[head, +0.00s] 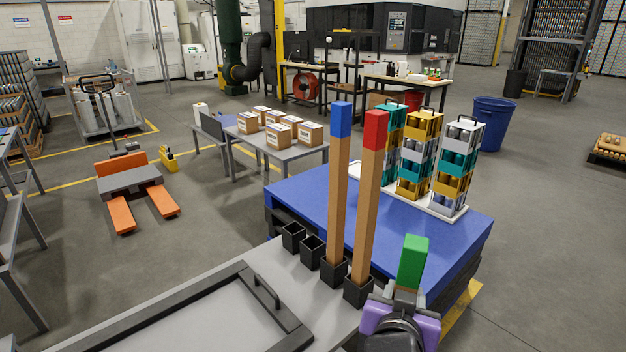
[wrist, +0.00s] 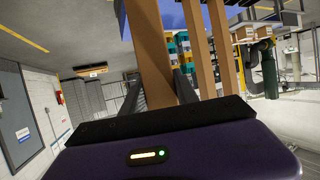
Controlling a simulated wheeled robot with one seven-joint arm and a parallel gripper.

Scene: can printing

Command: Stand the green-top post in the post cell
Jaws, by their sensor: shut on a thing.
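The green-top post (head: 412,262) shows its green end above my gripper (head: 404,296) at the lower right of the head view. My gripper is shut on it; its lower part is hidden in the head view. The wooden shaft of this post (wrist: 150,45) rises between my fingers in the wrist view. A blue-top post (head: 338,185) and a red-top post (head: 370,200) stand in two black cells. Two more black cells, (head: 293,236) and (head: 312,251), are empty to their left. My gripper is to the right of the red-top post.
The row of cells is on a grey surface (head: 255,258) with a dark-framed panel and handle. Behind is a blue-topped table (head: 300,200) with stacks of coloured crates (head: 418,150) on a white tray. A table with cardboard boxes (head: 285,152) stands further back.

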